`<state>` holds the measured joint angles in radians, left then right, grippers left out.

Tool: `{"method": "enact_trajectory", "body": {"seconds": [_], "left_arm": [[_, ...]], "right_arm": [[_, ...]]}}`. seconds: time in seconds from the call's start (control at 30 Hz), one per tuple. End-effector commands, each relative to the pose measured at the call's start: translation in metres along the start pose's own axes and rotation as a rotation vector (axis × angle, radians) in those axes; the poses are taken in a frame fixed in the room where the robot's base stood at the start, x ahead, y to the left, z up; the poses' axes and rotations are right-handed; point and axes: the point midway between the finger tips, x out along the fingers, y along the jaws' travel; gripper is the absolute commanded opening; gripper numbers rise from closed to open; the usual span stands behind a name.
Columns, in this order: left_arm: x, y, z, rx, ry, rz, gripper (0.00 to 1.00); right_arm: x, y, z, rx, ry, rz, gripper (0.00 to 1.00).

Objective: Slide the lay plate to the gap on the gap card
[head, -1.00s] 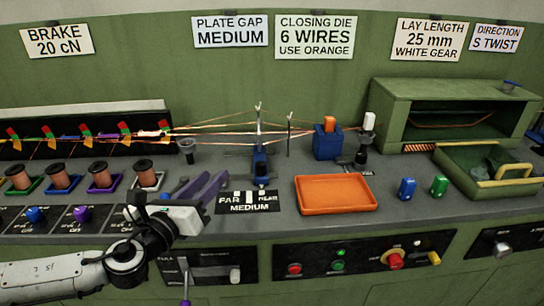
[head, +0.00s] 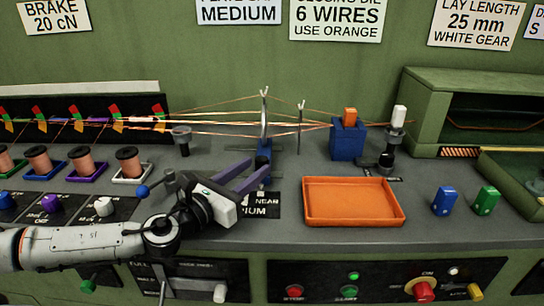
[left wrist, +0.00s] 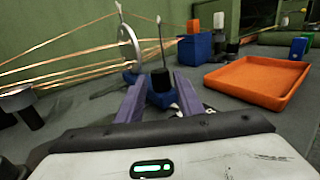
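The lay plate (head: 264,120) is a thin upright disc on a blue base, with the copper wires running through it. It also shows in the left wrist view (left wrist: 130,45). A black knob (left wrist: 160,80) stands on the blue base (left wrist: 160,98). My left gripper (head: 258,168) has purple fingers, spread apart on either side of the knob in the left wrist view (left wrist: 160,82); contact cannot be told. The gap card (head: 238,10) on the wall reads MEDIUM. A scale card (head: 268,205) under the plate shows NEAR and MEDIUM; my gripper hides its left part. My right gripper is not in view.
A thin upright post (head: 300,128) stands right of the plate. An orange tray (head: 352,222) lies at the front right, and a blue block (head: 347,140) with an orange top stands behind it. A dark cup (head: 182,142) stands left of the plate. Wires cross above the bench.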

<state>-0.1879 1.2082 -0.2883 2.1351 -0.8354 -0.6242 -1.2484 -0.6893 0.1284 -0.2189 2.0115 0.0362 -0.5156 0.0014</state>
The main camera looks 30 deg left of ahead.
Motion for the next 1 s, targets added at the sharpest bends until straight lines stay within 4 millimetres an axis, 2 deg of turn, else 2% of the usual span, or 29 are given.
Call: {"method": "enact_trajectory", "body": {"seconds": [0.53, 0.7, 1.0], "left_arm": [[0.069, 0.000, 0.001, -0.003, -0.002, 0.001, 0.34], [0.078, -0.001, 0.001, -0.001, 0.000, -0.002, 0.34], [0.079, -0.001, 0.000, -0.001, 0.001, -0.002, 0.34]], "right_arm": [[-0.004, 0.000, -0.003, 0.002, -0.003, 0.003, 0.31], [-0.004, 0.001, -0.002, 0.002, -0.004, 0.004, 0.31], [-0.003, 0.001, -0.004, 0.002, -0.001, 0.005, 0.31]]}}
